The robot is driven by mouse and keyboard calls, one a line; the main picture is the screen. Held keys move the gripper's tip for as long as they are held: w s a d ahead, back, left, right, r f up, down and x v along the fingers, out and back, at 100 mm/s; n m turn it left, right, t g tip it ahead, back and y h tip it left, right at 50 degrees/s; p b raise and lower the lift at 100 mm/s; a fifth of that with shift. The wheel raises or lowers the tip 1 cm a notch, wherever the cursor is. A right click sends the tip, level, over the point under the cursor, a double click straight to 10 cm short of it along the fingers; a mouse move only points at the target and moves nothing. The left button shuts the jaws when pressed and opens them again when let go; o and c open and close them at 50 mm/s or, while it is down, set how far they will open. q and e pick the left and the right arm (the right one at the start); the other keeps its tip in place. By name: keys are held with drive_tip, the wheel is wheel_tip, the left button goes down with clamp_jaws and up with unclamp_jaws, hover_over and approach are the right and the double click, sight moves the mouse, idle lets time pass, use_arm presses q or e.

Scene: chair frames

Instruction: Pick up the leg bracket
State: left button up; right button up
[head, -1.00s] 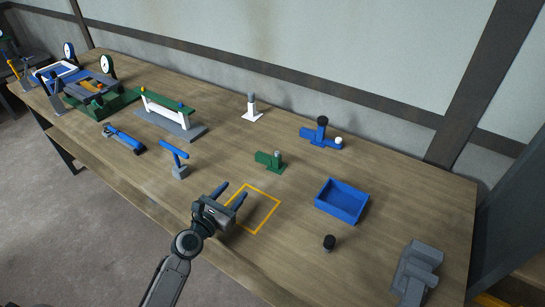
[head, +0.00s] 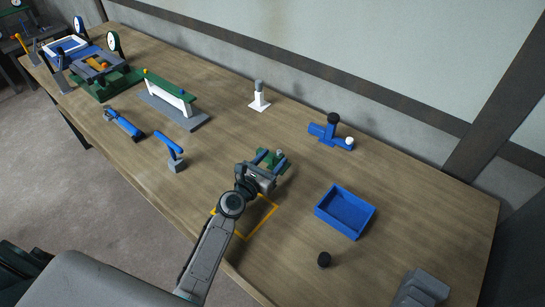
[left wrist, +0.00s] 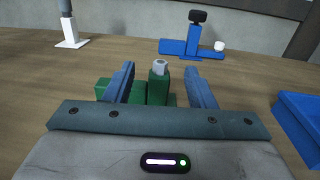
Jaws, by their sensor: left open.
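A green bracket (head: 286,160) with a grey-topped upright post stands on the wooden table. I take it for the leg bracket. My left gripper (head: 270,162) is right at it, with its two blue fingers open. In the left wrist view the green bracket (left wrist: 159,88) lies ahead, its post between the two fingers (left wrist: 160,80) with gaps at both sides. Part of its green body extends left behind the left finger. Its lower part is hidden by the gripper body. My right gripper is not in view.
A yellow outlined square (head: 262,218) lies under my left arm. A blue tray (head: 345,211) and a black knob (head: 324,260) are to the right. A blue bracket (head: 330,133) and a white stand (head: 259,98) are behind.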

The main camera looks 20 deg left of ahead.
sight(277, 154)
use_arm(q)
drive_tip(key=x, duration=0.6)
drive_tip(key=shift+w+d+f, duration=0.1)
drive_tip(key=shift+f, duration=0.25)
drive_tip(key=shift+r, duration=0.1)
clamp_jaws()
